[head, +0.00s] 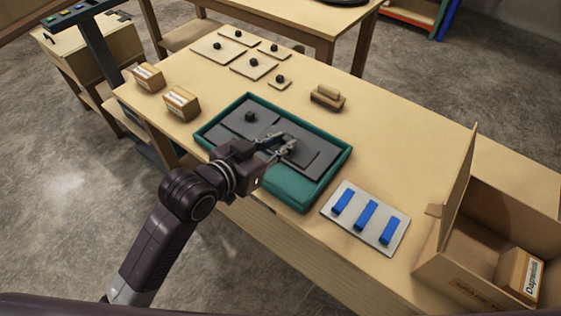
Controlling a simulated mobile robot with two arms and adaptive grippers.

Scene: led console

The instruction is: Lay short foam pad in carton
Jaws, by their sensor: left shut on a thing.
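A teal tray (206,131) on the table holds flat dark grey pads. One grey pad (232,122) with a black knob lies in its left part. Another grey pad (312,161) lies in its right part. My left gripper (287,147) is over this right pad and shut on it, probably by a knob that the fingers hide. I cannot tell whether the pad is lifted. An open carton (464,278) stands at the right end of the table with a small labelled box (519,272) inside. My right gripper is not in view.
A white plate with blue bars (365,216) lies between tray and carton. Several tan plates with black knobs (253,64) lie at the back. A wooden block (327,98) sits behind the tray. Two small labelled boxes (181,103) stand left. The carton's raised flap (459,177) faces the tray.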

